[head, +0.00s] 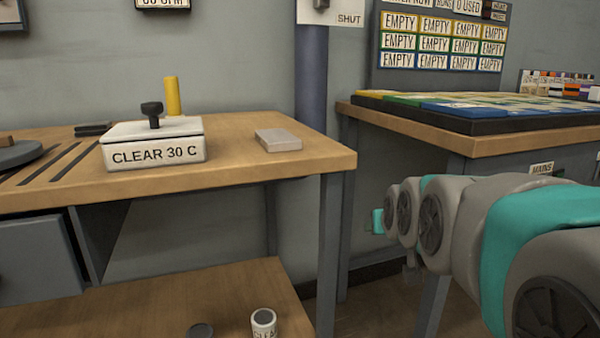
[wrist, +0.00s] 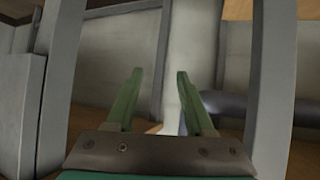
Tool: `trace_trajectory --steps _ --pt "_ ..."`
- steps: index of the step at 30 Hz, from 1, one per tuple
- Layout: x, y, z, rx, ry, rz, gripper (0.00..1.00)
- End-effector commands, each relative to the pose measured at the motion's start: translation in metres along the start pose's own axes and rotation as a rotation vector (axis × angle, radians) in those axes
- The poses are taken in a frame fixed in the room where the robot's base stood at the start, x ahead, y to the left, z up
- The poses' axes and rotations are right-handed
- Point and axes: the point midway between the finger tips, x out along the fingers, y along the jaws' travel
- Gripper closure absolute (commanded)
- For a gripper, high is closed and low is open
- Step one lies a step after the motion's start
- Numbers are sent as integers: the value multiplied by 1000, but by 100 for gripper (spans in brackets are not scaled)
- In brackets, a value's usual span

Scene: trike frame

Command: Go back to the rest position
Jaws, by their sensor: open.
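My arm reaches in from the right of the head view, at about the height of the bench edge. My gripper (wrist: 158,75) shows in the wrist view with its two green fingers apart and nothing between them. In the head view the arm's far end is to the right of the bench leg, and the fingers cannot be made out there. The gripper is apart from the things on the bench top.
A wooden bench (head: 250,178) holds a white box labelled CLEAR 30 C (head: 157,151), a yellow cylinder (head: 173,96) and a grey block (head: 278,139). A lower shelf (head: 190,305) carries a small labelled jar (head: 263,323). A second table (head: 480,143) stands at right, near my arm.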

Motion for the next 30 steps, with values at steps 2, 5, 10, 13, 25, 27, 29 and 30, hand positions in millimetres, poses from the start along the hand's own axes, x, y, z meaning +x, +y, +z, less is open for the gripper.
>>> trace_trajectory --steps 2,5,10,13,25,27,29,30 --pt "-7 -3 51 4 -139 -15 47" --pt "-21 -7 121 7 -333 -30 47" --pt "-62 -11 224 5 -634 -47 47" --pt "-88 -11 266 2 -772 -52 47" --pt "-179 -8 353 -17 -1133 -52 47" --pt "-185 -8 341 -17 -1129 -52 47" --pt "-191 -7 332 -17 -1128 -52 47" --pt "-195 -7 326 -17 -1128 -52 47"
